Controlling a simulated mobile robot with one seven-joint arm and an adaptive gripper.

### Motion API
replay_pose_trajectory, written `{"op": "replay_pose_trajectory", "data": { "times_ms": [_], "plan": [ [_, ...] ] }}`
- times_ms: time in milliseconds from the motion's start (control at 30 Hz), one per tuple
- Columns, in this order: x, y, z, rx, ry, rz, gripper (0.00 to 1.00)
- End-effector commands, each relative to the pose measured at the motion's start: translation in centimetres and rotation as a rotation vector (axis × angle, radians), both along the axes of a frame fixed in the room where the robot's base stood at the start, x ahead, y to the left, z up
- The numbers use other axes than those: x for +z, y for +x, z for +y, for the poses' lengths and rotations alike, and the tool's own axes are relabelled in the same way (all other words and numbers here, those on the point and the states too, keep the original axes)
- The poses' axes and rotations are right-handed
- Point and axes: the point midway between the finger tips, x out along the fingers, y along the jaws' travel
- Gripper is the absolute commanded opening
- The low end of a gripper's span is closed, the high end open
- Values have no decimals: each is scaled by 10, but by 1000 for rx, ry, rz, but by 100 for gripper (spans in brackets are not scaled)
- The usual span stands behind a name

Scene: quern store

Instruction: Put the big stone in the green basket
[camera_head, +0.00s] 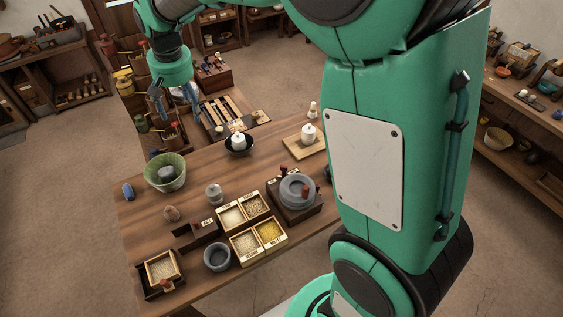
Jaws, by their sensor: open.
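The green basket (179,181) stands upright on the left part of the wooden table. A dark grey, stone-like piece (166,173) sits inside it, below the rim; it looks like the big stone, though it is small in the picture. The fingertips are hard to make out against the cluttered background.
On the table (200,165) are a blue object (128,191), a grey weight (214,194), a grey bowl (217,257), grain boxes (258,232), a quern (297,190) and a dark bowl (239,145). My arm hides the table's right side. Bare wood lies right of the basket.

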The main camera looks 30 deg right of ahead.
Motion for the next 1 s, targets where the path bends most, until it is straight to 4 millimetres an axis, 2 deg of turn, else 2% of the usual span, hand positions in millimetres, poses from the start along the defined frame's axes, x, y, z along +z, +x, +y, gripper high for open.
{"op": "replay_pose_trajectory", "data": {
  "times_ms": [33,200,500,700,1000],
  "plan": [
    [11,-13,-7,-2,1,-13,72],
    [39,-55,-27,-2,2,-48,72],
    [72,-135,-57,-5,0,-109,72],
    [84,-188,-75,-6,-4,-150,72],
    [85,-268,-96,-8,-14,-210,72]
  ]
}}
